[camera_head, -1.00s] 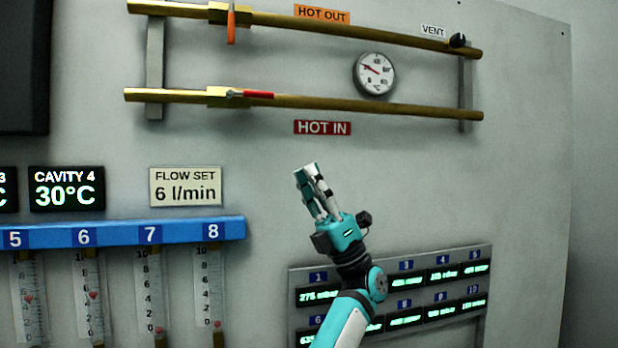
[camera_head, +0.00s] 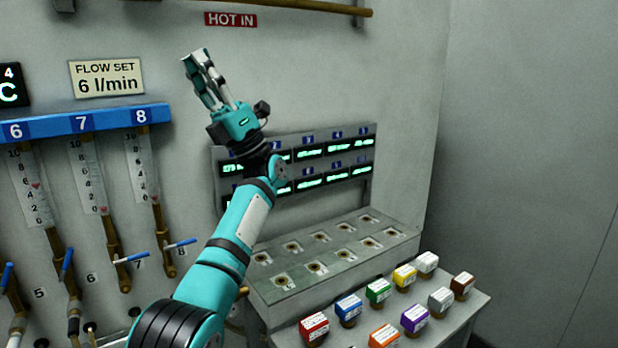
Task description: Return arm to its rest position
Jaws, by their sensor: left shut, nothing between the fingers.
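My left gripper (camera_head: 196,72) is teal and grey and points up at the end of my raised left arm (camera_head: 232,232). Its fingers are close together and shut, with nothing between them. It is in front of the bare grey wall, below the HOT IN label (camera_head: 230,19) and to the right of the FLOW SET sign (camera_head: 106,76). My right gripper is not in view.
Flow tubes hang under a blue rail (camera_head: 60,125) at left, with blue-handled valves (camera_head: 131,257) below. A panel of green displays (camera_head: 308,182) is behind my arm. A bench with round sockets (camera_head: 345,283) and several coloured blocks (camera_head: 348,308) stands at lower right.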

